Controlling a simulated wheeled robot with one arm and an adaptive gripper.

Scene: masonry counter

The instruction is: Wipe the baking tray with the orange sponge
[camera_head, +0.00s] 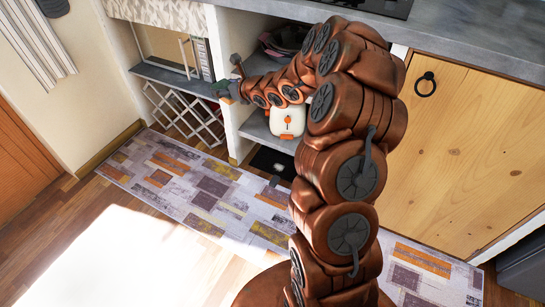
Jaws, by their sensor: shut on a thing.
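My gripper (228,91) is at the end of my copper-coloured arm, in front of the left part of the open shelving. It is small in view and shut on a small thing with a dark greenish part. I cannot make out whether this is the orange sponge. No baking tray shows clearly. A flat black thing (272,163) lies in the lowest part of the open compartment, partly in shadow, and I cannot tell what it is. My arm hides part of the shelves.
A white appliance with orange marks (286,121) stands on the middle shelf. Dark dishes (284,42) sit above it. A white lattice rack (184,113) fills the lower left compartment. A wooden cabinet door (465,145) is at the right. A patterned rug (190,188) covers the floor.

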